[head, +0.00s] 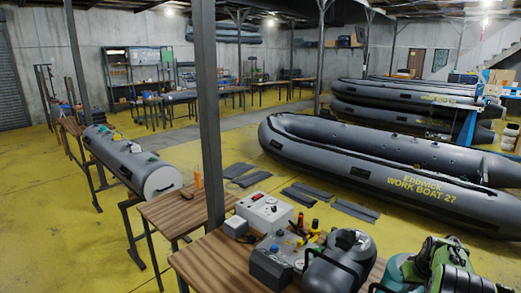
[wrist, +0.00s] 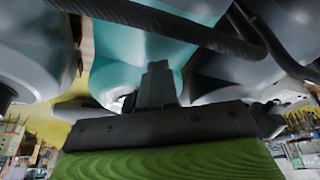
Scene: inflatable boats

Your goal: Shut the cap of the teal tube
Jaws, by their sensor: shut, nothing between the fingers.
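The teal tube (wrist: 140,45) fills the upper middle of the wrist view, very close to my gripper (wrist: 157,70). My fingers are shut with nothing between them and point towards the teal surface. I cannot tell whether they touch it. A small pale round part (wrist: 118,100) shows just left of the fingers; I cannot tell whether it is the cap or the valve. In the head view a teal surface (head: 394,272) shows at the bottom right, largely hidden by my green arm. The cap's state cannot be made out, and my fingertips are hidden there.
A wooden table (head: 200,262) at the front carries a white control box (head: 264,211), several tools and dark grey rounded pieces (head: 335,262) beside my arm. A grey tube (head: 130,160) rests on trestles at left. A large grey boat (head: 370,165) lies behind. A post (head: 208,110) stands near.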

